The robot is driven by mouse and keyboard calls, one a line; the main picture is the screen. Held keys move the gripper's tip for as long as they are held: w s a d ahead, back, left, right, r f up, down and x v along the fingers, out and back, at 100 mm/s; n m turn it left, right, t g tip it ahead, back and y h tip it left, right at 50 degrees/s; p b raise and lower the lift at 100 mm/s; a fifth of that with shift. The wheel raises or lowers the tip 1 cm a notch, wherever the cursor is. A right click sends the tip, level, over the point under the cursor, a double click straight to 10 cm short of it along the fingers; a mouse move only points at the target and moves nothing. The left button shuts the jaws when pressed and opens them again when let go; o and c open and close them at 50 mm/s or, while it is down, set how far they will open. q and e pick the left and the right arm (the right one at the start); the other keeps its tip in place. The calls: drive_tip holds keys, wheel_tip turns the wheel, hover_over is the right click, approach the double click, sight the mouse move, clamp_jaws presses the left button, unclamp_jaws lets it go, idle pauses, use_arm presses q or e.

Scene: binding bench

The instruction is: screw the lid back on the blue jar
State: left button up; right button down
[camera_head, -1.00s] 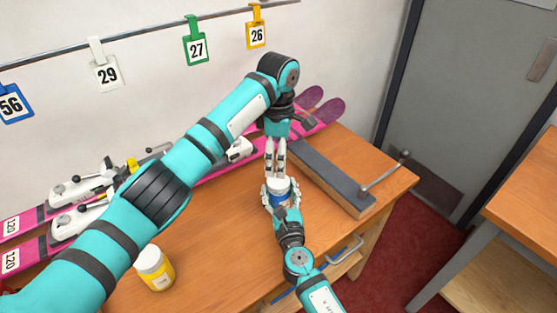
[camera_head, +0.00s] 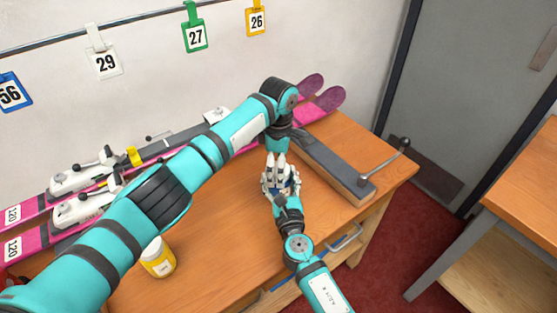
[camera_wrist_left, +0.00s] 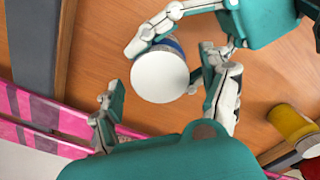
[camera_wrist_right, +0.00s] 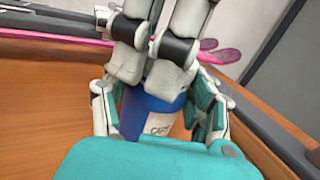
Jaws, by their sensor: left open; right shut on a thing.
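The blue jar (camera_wrist_right: 150,112) stands upright on the bench, with part of a white label facing the right wrist camera. A round white lid (camera_wrist_left: 160,77) sits on top of it; how tightly it is seated cannot be told. My right gripper (camera_wrist_right: 157,108) is shut around the jar's body, one finger on each side. My left gripper (camera_head: 276,163) points down from above and is open. Its fingers (camera_wrist_left: 165,88) are on either side of the lid in the left wrist view. In the head view the grippers hide most of the jar.
A yellow jar with a white lid (camera_head: 158,260) stands at the bench's front left. Pink skis (camera_head: 40,208) with bindings lie along the back. A dark-topped bar (camera_head: 330,166) with a lever lies right of the grippers. The wooden bench (camera_head: 225,225) is clear between.

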use_arm(q)
drive_tip(key=c, duration=1.2)
drive_tip(key=m, duration=0.3)
drive_tip(key=shift+c, duration=0.4)
drive_tip(key=o, duration=1.3)
drive_tip(key=shift+r, duration=0.15)
drive_tip(key=shift+r, duration=2.15)
